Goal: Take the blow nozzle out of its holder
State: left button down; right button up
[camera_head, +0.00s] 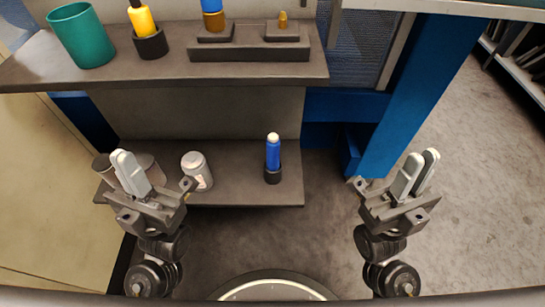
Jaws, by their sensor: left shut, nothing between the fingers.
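Two upright items in round dark holders could be the blow nozzle; I cannot tell which. One is a yellow piece with a dark top (141,20) in a holder (151,46) on the upper shelf. The other is a blue piece with a white tip (273,153) in a holder (273,176) on the lower shelf. My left gripper (121,154) is shut and empty at the left of the lower shelf, in front of a grey container partly hidden behind it. My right gripper (421,157) is open and empty, right of the lower shelf, apart from both items.
The upper shelf (250,78) carries a green cup (80,35) and a dark stepped block (250,54) holding a blue-and-orange piece (213,14) and a small brass piece (283,20). A white jar (197,169) stands on the lower shelf (230,191). A blue post (405,100) rises at the right.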

aim_at(272, 149)
jog(key=u, duration=2.6)
jog(key=k, duration=1.5)
jog(key=z, duration=0.15)
